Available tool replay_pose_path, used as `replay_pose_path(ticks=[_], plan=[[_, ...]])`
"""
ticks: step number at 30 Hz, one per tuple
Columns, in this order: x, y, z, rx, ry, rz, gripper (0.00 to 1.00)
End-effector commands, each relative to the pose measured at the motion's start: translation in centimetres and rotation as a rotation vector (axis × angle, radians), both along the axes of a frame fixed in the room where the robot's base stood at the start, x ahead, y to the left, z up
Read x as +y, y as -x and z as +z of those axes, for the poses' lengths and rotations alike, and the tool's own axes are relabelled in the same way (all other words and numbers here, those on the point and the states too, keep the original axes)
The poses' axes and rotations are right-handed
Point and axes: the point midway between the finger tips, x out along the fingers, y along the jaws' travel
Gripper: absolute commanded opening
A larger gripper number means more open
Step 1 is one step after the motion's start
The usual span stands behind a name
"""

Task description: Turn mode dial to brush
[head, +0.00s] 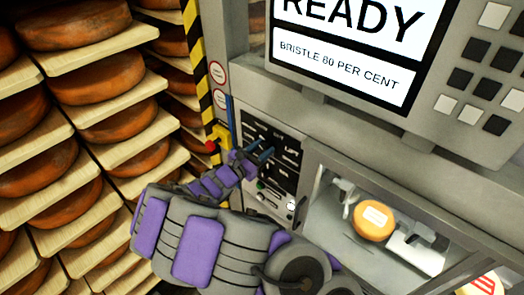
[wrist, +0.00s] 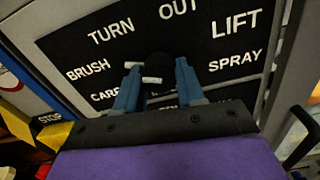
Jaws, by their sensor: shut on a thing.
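The black mode panel (wrist: 85,50) fills the wrist view, with white labels TURN, OUT, LIFT, BRUSH, SPRAY and others partly hidden. The dark round mode dial (wrist: 158,62) sits between my blue-grey fingers. My gripper (wrist: 157,70) is shut on the dial, one finger on each side. Small white marks show by the left finger and between the fingers; which way the dial points is unclear. BRUSH is to the left of the dial, SPRAY to the right. In the head view my gripper (head: 253,153) reaches the panel (head: 285,176), and the dial is hidden.
A screen (head: 352,50) above reads READY and BRISTLE 80 PER CENT. A yellow stop box with a red button (head: 211,145) is just left of the panel. Shelves of cheese wheels (head: 100,75) stand at left. A bay with an orange wheel (head: 374,221) is at right.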

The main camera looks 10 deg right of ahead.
Motion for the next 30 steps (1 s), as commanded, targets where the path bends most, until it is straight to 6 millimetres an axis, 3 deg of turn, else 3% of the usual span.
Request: replay_pose_path(ticks=[12, 13, 18, 21, 30], plan=[[0.11, -0.12, -0.14, -0.055, -0.042, 0.003, 0.08], [0.12, -0.11, -0.15, -0.055, -0.042, 0.003, 0.39], [0.09, -0.06, -0.10, -0.055, -0.041, 0.002, 0.56], [0.08, 0.01, -0.06, -0.057, -0.041, 0.002, 0.63], [0.16, 0.20, -0.03, -0.057, -0.042, 0.002, 0.63]])
